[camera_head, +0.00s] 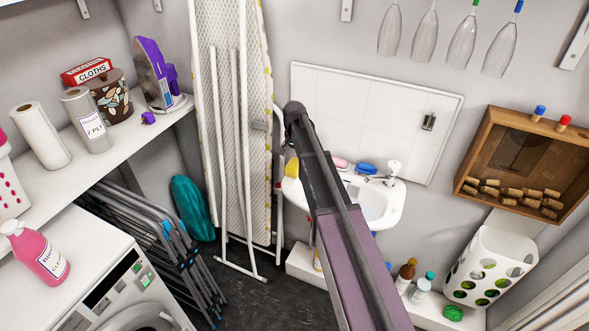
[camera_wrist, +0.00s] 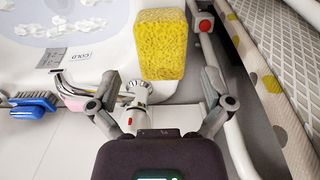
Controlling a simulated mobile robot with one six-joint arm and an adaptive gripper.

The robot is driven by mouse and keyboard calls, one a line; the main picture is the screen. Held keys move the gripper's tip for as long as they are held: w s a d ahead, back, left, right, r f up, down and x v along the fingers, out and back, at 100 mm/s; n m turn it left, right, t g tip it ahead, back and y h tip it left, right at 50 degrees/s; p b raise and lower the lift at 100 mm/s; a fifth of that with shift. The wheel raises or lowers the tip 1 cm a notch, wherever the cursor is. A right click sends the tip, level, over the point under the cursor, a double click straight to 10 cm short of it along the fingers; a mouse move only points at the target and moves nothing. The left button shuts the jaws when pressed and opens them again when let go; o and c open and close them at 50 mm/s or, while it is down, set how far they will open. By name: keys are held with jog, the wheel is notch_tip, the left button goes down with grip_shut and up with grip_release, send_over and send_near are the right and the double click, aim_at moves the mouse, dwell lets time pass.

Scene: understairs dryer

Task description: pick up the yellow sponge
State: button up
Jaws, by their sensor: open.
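The yellow sponge (camera_wrist: 159,43) is at the top middle of the wrist view, on the pale rim of the sink. It also shows in the head view (camera_head: 292,167), at the left end of the white sink (camera_head: 382,207). My gripper (camera_wrist: 165,92) is open, its two fingers spread wide, with nothing held. The sponge lies ahead of the fingertips, roughly in line with the gap between them, and apart from them. In the head view my arm hides the gripper's fingers and part of the sink.
A tap (camera_wrist: 137,95) shows between my fingers in the wrist view. A blue brush (camera_wrist: 33,101) lies to the left. The ironing board (camera_head: 230,120) stands close beside the sponge's end of the sink. Bottles (camera_head: 405,275) stand low, below the sink.

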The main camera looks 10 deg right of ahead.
aim_at(294, 163)
jog(key=shift+f+b, duration=2.55)
jog(key=shift+f, duration=0.1)
jog(key=shift+a, duration=0.1)
jog(key=c, duration=1)
jog(key=shift+r, duration=0.1)
jog(key=shift+r, duration=0.15)
notch_tip(294, 163, up, 3)
jog(key=p, duration=0.3)
jog(key=s, duration=0.5)
jog(key=s+r+p, duration=0.1)
jog(key=s, duration=0.4)
jog(key=s+p, duration=0.1)
jog(key=s, duration=0.5)
jog(key=shift+r, duration=0.3)
